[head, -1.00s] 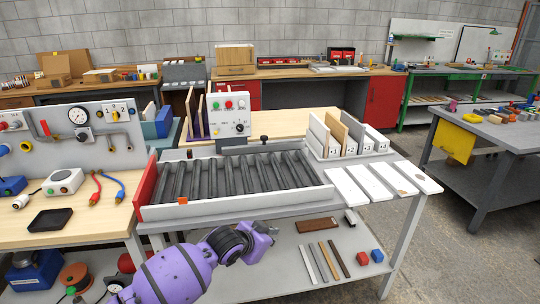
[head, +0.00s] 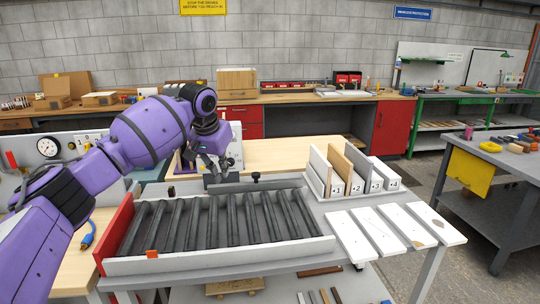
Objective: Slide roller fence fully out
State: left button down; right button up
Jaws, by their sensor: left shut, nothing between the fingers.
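The roller bed (head: 215,222) has dark grey rollers inside a pale frame on the workbench. A dark grey bar (head: 275,184) runs along its back edge and looks like the roller fence. A black knob (head: 256,177) stands on the bar. My purple left arm reaches in from the left, and my left gripper (head: 217,174) is shut and empty at the bar's left end, left of the knob. I cannot tell whether its fingertips touch the bar. The arm and gripper hide most of the control panel (head: 236,148) behind. My right gripper is not in view.
Upright boards stand in numbered slots (head: 357,184) at the right. Several white boards (head: 394,229) lie in front of them. Light wood (head: 290,153) lies clear behind.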

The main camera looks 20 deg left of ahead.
aim_at(256, 184)
jog(key=i, duration=0.95)
